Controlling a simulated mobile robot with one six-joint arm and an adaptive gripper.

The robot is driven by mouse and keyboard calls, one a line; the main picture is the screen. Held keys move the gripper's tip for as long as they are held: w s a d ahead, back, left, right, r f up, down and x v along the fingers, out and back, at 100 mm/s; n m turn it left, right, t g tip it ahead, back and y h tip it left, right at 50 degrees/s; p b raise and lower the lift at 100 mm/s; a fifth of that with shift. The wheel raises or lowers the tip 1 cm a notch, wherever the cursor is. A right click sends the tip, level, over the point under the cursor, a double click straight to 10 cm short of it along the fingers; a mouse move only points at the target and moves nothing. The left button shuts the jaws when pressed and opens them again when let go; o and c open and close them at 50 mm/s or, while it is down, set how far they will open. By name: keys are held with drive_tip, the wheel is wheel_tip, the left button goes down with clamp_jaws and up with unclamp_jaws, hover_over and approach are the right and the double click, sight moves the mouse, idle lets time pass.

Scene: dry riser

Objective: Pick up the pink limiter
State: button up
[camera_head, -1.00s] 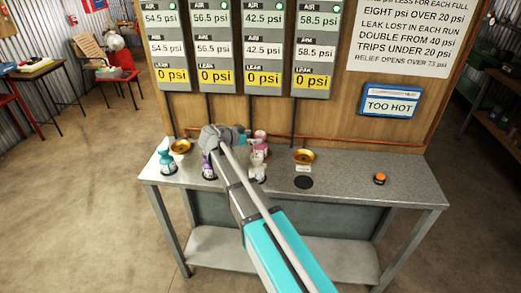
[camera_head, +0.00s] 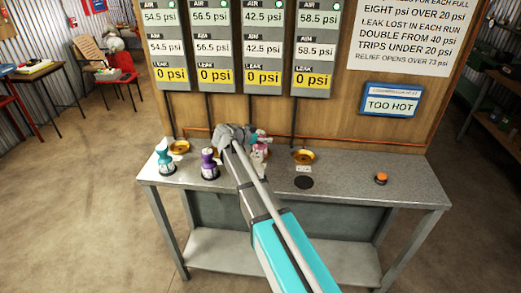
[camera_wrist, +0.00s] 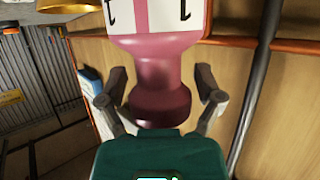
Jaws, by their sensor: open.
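The pink limiter (camera_wrist: 163,72) fills the middle of the wrist view, with a pink neck, a darker pink end and a white band with dark marks. My gripper (camera_wrist: 161,95) is open, with one finger on each side of the limiter's pink part. Gaps show beside both fingers, and I cannot tell any contact. In the head view, the pink limiter (camera_head: 261,148) stands on the bench, partly hidden by my arm. My gripper (camera_head: 250,137) is beside it there, with its fingertips hard to make out.
A purple limiter (camera_head: 209,164) and a teal one (camera_head: 165,160) stand to the left on the grey bench (camera_head: 345,188). Brass dishes (camera_head: 180,147) (camera_head: 304,157) sit along the back. A black disc (camera_head: 304,182) and an orange button (camera_head: 381,179) lie to the right.

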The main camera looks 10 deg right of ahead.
drive_tip(key=shift+c, duration=0.3)
clamp_jaws()
drive_tip(key=shift+r, duration=0.15)
idle(0.3)
wheel_tip(320, 180, up, 3)
drive_tip(key=p, duration=0.3)
drive_tip(key=s+d+r+p, duration=0.2)
drive_tip(key=s+r+p, duration=0.7)
drive_tip(key=s, duration=0.5)
drive_tip(key=shift+r+p, duration=0.4)
drive_tip(key=shift+p, duration=0.1)
drive_tip(key=shift+w, duration=0.1)
